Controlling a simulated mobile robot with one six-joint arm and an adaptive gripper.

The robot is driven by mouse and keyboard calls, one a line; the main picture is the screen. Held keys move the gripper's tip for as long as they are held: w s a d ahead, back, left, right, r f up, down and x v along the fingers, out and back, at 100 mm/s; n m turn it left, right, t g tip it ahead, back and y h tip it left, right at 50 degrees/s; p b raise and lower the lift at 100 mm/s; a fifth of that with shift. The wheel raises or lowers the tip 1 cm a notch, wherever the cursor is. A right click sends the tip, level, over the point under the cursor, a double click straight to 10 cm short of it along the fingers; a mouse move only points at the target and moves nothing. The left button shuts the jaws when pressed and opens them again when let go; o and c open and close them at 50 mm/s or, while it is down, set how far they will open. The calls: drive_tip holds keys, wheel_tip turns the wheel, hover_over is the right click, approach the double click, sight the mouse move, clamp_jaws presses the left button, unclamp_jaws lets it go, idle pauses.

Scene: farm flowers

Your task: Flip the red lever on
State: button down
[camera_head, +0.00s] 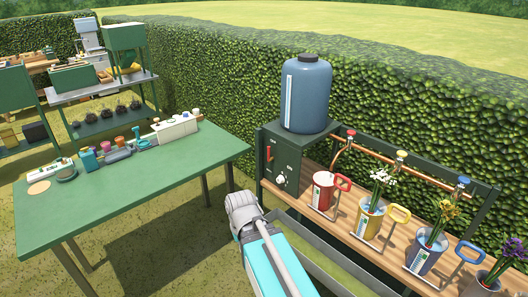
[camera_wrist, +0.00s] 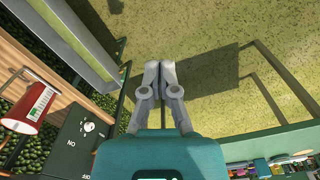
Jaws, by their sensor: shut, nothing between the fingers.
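The red lever (camera_head: 268,153) is small and stands roughly upright on the left part of the dark green control box (camera_head: 287,160) in the head view. A white dial (camera_head: 280,179) is below it. In the head view my arm shows in front of the box, but the fingertips cannot be made out.
A blue tank (camera_head: 306,95) stands on the box. A wooden shelf (camera_head: 343,224) to the right holds a red can (camera_head: 323,191), more cans and flowers under copper taps. A green table (camera_head: 135,185) stands at left. Grass lies open between them.

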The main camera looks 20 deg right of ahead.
drive_tip(key=shift+w, duration=0.1)
drive_tip(key=w+d+f+t+h+b, duration=0.1)
drive_tip(key=w+d+f+h+b, duration=0.25)
drive_tip(key=w, duration=0.55)
drive_tip(key=w+d+f+h+b, duration=0.2)
drive_tip(key=w+d+b, duration=0.3)
drive_tip(key=w, duration=0.3)
drive_tip(key=w+d+f+t+h+b, duration=0.1)
drive_tip(key=w+d+f+h+b, duration=0.2)
drive_tip(key=w, duration=0.6)
drive_tip(key=w+d+r+n+t+h+b, duration=0.1)
drive_tip(key=w+d+h+b, duration=0.2)
drive_tip(key=w, duration=0.6)
drive_tip(key=w+d+r+n+t+h+b, duration=0.1)
drive_tip(key=w+b, duration=0.4)
drive_tip(key=w, duration=0.5)
drive_tip(key=w+d+r+n+t+h+b, duration=0.1)
drive_tip(key=w+d+h+b, duration=0.3)
drive_tip(key=w, duration=0.5)
drive_tip(key=shift+w+d+n+t+h+b, duration=0.2)
drive_tip(key=shift+d+n+t+h+b, duration=0.1)
drive_tip(key=shift+d+h+b, duration=0.1)
drive_tip(key=x, duration=1)
drive_tip(key=shift+f, duration=0.15)
